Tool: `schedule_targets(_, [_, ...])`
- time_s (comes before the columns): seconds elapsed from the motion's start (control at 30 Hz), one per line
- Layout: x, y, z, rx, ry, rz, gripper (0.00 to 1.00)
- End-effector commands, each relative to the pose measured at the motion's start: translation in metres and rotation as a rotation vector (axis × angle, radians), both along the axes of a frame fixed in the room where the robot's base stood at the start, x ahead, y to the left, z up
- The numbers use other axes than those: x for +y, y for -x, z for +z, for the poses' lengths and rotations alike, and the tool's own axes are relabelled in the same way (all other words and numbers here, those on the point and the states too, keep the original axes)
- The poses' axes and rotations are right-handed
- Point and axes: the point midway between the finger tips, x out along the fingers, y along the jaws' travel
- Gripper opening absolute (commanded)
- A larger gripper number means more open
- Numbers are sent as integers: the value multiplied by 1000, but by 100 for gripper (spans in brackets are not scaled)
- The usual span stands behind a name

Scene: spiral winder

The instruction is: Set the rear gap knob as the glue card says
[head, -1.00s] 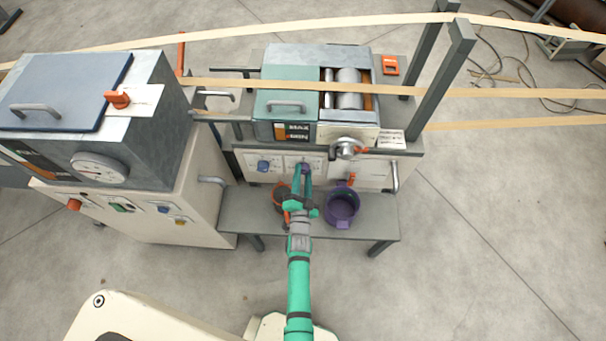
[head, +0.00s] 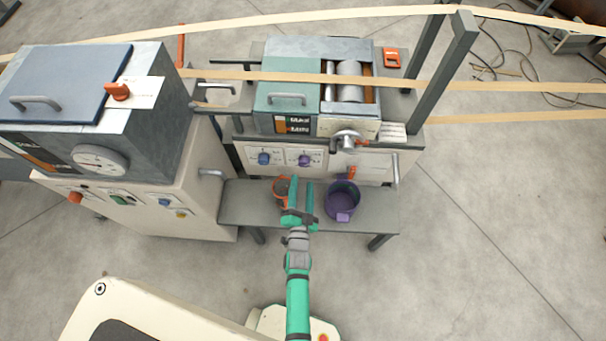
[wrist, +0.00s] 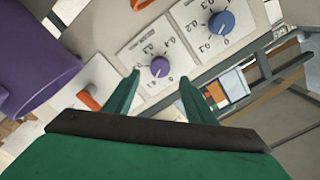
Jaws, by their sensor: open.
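A purple knob (head: 305,160) and a blue knob (head: 264,158) sit side by side on white dial plates on the machine's front panel. In the wrist view, the purple knob (wrist: 160,67) lies between my fingertips in the picture, and the blue knob (wrist: 221,22) is at upper right. Their dials carry printed numbers. My gripper (head: 304,184) is open and empty, in front of the panel and apart from the purple knob; it also shows in the wrist view (wrist: 160,80). I cannot tell which knob is the rear gap one. A white card (head: 393,132) lies on the machine's right, its text unreadable.
A hand crank (head: 347,141) juts out above. A grey machine (head: 165,130) stands at left. Belts cross overhead.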

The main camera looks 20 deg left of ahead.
Motion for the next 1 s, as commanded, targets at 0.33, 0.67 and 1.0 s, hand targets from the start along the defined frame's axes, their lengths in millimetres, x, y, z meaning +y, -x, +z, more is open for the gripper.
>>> schedule_targets(0.33, [-9,32,0,-1,0,1,50])
schedule_targets(0.67, [-9,33,0,-1,0,1,50])
schedule_targets(1.0, [-13,37,1,1,11,-4,50])
